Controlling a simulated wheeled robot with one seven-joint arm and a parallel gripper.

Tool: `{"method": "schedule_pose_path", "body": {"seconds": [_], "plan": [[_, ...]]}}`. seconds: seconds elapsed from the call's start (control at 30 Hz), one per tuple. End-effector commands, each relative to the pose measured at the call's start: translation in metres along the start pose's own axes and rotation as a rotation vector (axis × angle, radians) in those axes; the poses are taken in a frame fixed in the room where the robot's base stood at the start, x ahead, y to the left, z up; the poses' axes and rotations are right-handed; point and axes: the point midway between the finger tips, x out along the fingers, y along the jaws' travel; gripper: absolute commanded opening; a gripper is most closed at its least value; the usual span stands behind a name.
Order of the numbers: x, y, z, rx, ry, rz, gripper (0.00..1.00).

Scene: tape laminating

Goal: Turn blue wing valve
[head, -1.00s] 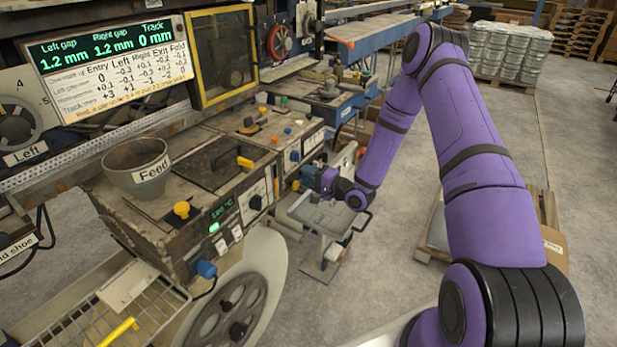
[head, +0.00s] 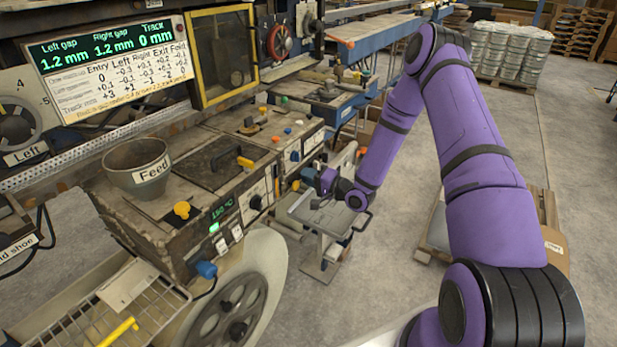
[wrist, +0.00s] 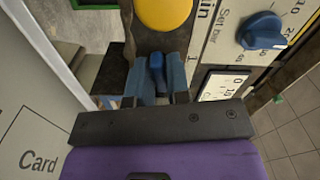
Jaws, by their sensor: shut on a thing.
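The blue wing valve (wrist: 157,74) shows in the wrist view as an upright blue wing just below a large yellow button. My gripper (wrist: 155,82) has its two blue-grey fingers on either side of the wing and is shut on it. In the head view my gripper (head: 311,176) is at the front of the machine, at the far end of my purple arm; the valve itself is hidden there by the gripper.
In the wrist view a yellow button (wrist: 163,12) sits just beyond the fingers. A blue "Set bar" knob (wrist: 262,31) and a small gauge (wrist: 222,84) are to the right. In the head view a metal cart (head: 322,218) stands below my gripper.

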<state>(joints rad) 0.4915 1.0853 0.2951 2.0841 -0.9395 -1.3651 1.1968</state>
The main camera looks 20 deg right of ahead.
Motion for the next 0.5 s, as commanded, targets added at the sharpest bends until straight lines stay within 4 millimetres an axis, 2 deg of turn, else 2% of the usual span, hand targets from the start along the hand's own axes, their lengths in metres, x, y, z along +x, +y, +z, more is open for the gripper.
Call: {"method": "schedule_pose_path", "body": {"seconds": [0.5], "plan": [[-0.0007, 0.0007, 0.0003, -0.483, 0.0, 0.002, 0.0]]}}
